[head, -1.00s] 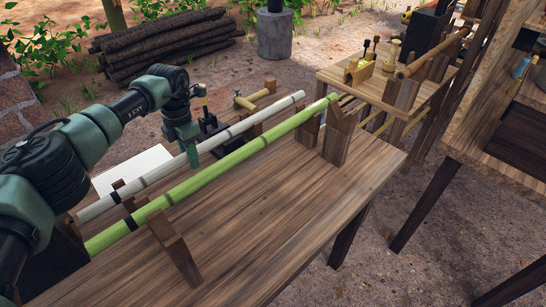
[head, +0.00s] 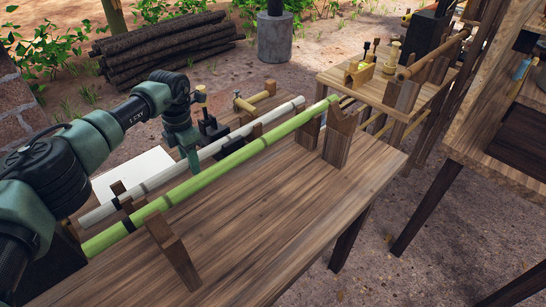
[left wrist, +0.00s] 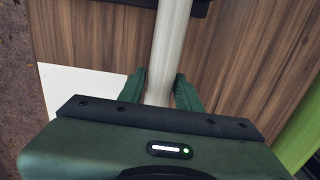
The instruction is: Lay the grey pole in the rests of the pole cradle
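The grey pole (head: 240,138), pale with dark bands, runs from lower left to upper right in the head view. My left gripper (head: 191,158) is shut around its middle; in the left wrist view the fingers (left wrist: 160,90) flank the grey pole (left wrist: 171,35). The pole cradle has notched wooden posts near (head: 172,250) and far (head: 338,145). The green pole (head: 225,165) lies along it, beside and parallel to the grey pole. The grey pole is close to the posts at both ends; I cannot tell whether it touches them. My right gripper is not in view.
The wooden table (head: 270,220) is clear in front of the poles. A white sheet (head: 135,170) and a dark clamp-like fitting (head: 213,130) lie behind them. A wooden mallet (head: 255,97) is beyond. A second bench (head: 330,76) stands at the upper right.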

